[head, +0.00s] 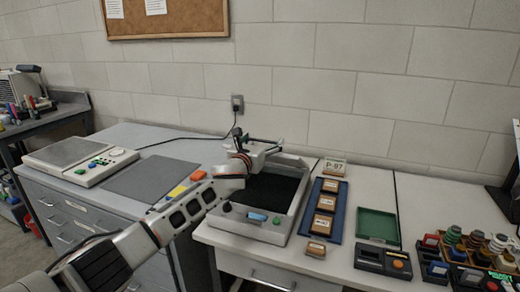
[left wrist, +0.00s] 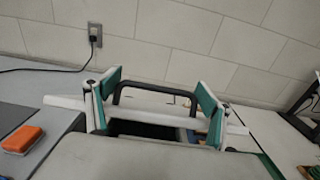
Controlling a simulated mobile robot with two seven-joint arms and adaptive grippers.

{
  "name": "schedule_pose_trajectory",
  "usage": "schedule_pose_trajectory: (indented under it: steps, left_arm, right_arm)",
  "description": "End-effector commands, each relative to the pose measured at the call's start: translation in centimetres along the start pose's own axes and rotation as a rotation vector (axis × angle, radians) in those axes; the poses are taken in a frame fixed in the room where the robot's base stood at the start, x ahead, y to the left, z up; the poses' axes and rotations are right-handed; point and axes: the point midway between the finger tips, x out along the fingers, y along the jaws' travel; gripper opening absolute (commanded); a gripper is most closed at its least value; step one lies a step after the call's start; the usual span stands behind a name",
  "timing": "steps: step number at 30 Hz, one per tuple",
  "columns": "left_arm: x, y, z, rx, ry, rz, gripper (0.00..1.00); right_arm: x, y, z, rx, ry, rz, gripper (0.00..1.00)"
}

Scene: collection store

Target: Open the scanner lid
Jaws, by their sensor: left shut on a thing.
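The scanner (head: 285,226) is a light grey box with a dark inner area, a blue label and a green button on its front, at the middle of the bench in the head view. My left gripper (head: 262,146) is over its back part. In the left wrist view, my left gripper (left wrist: 155,112) has its green-padded fingers at both sides of a black bar handle (left wrist: 150,86) and is shut on it. How far the lid is raised is hard to tell, as my gripper covers much of it. My right gripper is not in view.
A blue tray with framed pieces (head: 336,208) stands close to the scanner's right, then a green tray (head: 378,225) and a dark device (head: 384,262). An orange block (head: 198,175) lies left of the scanner. A wall outlet (head: 237,103) is behind.

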Motion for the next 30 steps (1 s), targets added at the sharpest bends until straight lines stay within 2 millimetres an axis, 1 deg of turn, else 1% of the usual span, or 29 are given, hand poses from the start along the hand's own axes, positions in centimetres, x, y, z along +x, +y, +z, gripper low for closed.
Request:
schedule_pose_trajectory:
  steps: [1,3,17,18,19,30]
  left_arm:
    - [0.23,-0.25,0.42,-0.002,-0.002,-0.004,0.43]
    - [0.42,-0.25,0.60,-0.002,-0.002,-0.004,0.43]
    - [0.61,-0.24,0.49,-0.003,0.001,-0.004,0.42]
    - [0.61,-0.24,0.47,-0.002,0.002,-0.004,0.86]
    - [0.61,-0.24,0.47,-0.002,0.002,-0.004,0.88]
    - [0.35,-0.03,0.51,-0.001,0.001,-0.001,0.88]
  right_arm:
    - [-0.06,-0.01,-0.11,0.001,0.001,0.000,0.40]
    - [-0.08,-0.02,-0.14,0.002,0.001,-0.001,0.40]
    - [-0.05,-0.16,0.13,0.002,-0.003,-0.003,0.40]
    - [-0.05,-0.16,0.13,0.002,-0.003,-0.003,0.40]
    - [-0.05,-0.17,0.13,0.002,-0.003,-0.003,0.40]
    - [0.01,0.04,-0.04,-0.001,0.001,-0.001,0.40]
